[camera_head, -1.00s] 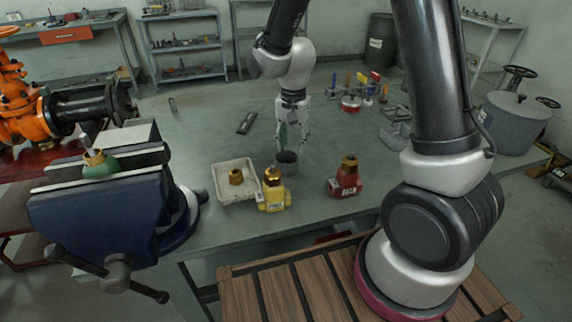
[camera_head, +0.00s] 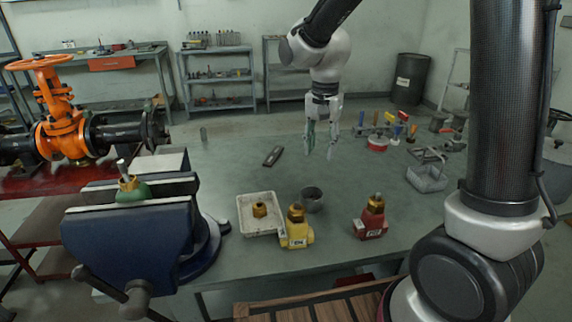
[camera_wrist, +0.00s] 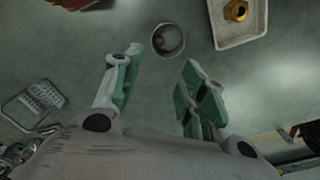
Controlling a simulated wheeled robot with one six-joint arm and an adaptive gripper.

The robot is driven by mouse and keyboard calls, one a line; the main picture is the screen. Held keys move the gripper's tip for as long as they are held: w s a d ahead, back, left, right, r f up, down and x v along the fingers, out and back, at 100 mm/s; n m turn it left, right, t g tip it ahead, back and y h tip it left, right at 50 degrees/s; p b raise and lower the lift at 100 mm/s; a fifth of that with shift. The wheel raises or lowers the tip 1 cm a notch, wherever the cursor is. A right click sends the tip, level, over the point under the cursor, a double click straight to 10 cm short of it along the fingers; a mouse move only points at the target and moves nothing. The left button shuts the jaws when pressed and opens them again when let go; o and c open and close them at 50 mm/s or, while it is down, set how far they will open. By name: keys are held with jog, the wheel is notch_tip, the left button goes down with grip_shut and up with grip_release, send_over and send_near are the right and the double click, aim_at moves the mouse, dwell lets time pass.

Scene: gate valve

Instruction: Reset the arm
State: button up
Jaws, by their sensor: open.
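My gripper (camera_head: 322,146) is open and empty, hanging with its fingers pointing down above the green workbench (camera_head: 225,158). In the wrist view its two green-padded fingers (camera_wrist: 160,88) are spread apart with nothing between them. A small grey cup (camera_head: 312,199) stands on the bench, nearer the camera than the gripper. In the wrist view the cup (camera_wrist: 168,39) lies beyond the fingertips, apart from them, and looks empty.
A tray (camera_head: 243,222) with a brass nut (camera_head: 260,209), a yellow valve (camera_head: 297,229) and a red valve (camera_head: 370,219) stand near the front. A blue vise (camera_head: 130,238) holds a green part at left. A wire basket (camera_head: 428,177) and tools stand right.

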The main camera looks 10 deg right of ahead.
jog(key=s+d+r+n+t, duration=0.1)
jog(key=s+d+r+n, duration=0.1)
jog(key=s+d, duration=0.3)
jog(key=s+d+r+n+t, duration=0.2)
jog(key=s+d+r, duration=0.3)
jog(key=s, duration=0.4)
jog(key=s+d+r+n+t, duration=0.1)
jog(key=s+d+r+n, duration=0.2)
jog(key=s, duration=0.5)
jog(key=shift+d+r, duration=0.6)
jog(key=shift+d, duration=0.4)
